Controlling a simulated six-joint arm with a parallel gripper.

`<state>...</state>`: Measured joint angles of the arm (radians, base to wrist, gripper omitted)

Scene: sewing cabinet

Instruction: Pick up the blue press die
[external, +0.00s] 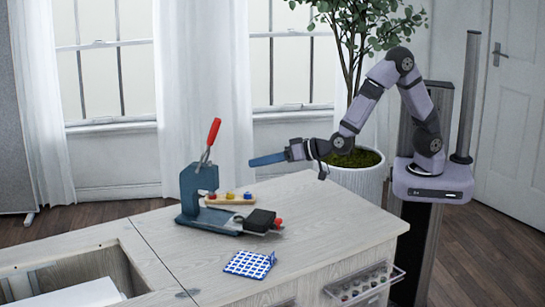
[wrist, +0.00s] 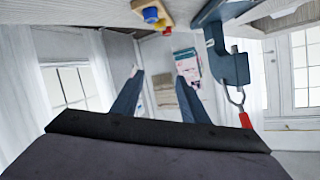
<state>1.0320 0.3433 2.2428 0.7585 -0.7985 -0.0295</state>
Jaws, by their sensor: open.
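The blue press die (external: 248,195) stands at the right end of a small wooden rack (external: 213,200) on the cabinet top, beside a yellow and a red die. In the wrist view the blue die (wrist: 150,14) shows near the top edge, on the rack (wrist: 161,5), which is partly cut off. My gripper (external: 254,162) is stretched out level above the cabinet top, higher than the rack and apart from it. Its two fingers (wrist: 160,70) are spread with nothing between them in the wrist view.
A blue-grey hand press (external: 190,190) with a red lever (external: 214,131) stands left of the rack. A black block (external: 260,220) lies in front. A blue-and-white grid piece (external: 249,264) sits near the front. The cabinet top's right side is clear.

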